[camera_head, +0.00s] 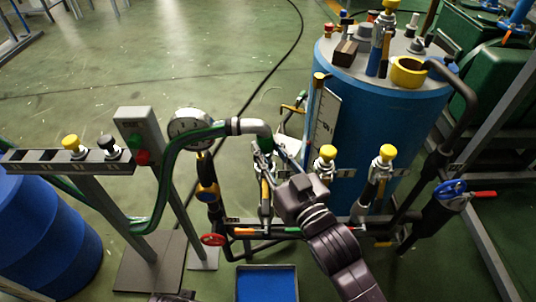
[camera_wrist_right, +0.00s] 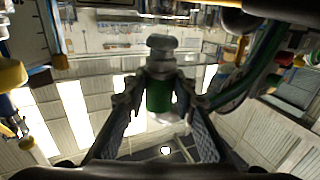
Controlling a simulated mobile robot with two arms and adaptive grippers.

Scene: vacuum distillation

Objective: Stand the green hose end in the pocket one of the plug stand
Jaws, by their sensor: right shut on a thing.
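The green hose (camera_head: 165,170) runs from behind the plug stand, loops up past the gauge and bends over in a grey elbow (camera_head: 258,128). My right gripper (camera_head: 268,150) is shut on the hose end just below this elbow. In the right wrist view, a green sleeve (camera_wrist_right: 160,95) with a grey top sits between the fingers. The plug stand is a grey bar (camera_head: 32,156) on a post at the left, well apart from the gripper. A yellow plug (camera_head: 72,145) and a black plug (camera_head: 108,144) stand in its right half. The left pockets look empty; their labels are too small to read.
A blue tank (camera_head: 385,125) stands at the right, with yellow-topped valves (camera_head: 387,153) before it. A round gauge (camera_head: 190,127) and a grey button box (camera_head: 133,127) lie between gripper and stand. A blue drum (camera_head: 45,235) is below the stand. A blue tray (camera_head: 267,284) is at bottom centre.

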